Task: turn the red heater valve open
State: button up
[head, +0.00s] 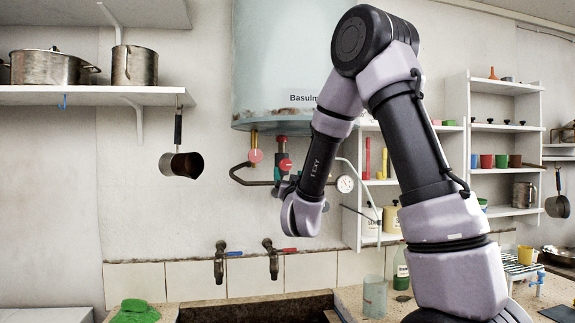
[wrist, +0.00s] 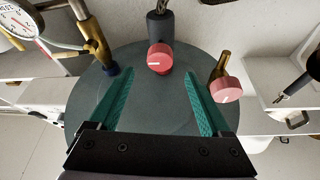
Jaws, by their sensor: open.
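Two red round knobs sit under the pale blue water heater (head: 285,60). One red knob (head: 284,165) is on a dark fitting; in the wrist view this knob (wrist: 160,57) has a white line on its face. The other red knob (head: 255,155) is on a brass pipe and shows at the right of the wrist view (wrist: 226,89). My gripper (wrist: 159,73) is open and empty, its teal fingers pointing toward the dark fitting's knob. That knob appears centred between the fingertips and slightly beyond them. In the head view my gripper (head: 279,174) is partly hidden by my wrist.
A round gauge (head: 345,184) and brass pipework stand close beside the fingers; the gauge is at the wrist view's upper left (wrist: 17,22). A dark bent pipe (head: 240,175) runs left of the knobs. Two taps (head: 220,262) are below, over the trough. A saucepan (head: 181,164) hangs left.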

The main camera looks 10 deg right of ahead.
aim_at(286, 165)
jog(key=x, duration=0.8)
jog(key=shift+w+r, duration=0.15)
jog(key=shift+w, duration=0.1)
grip_shut()
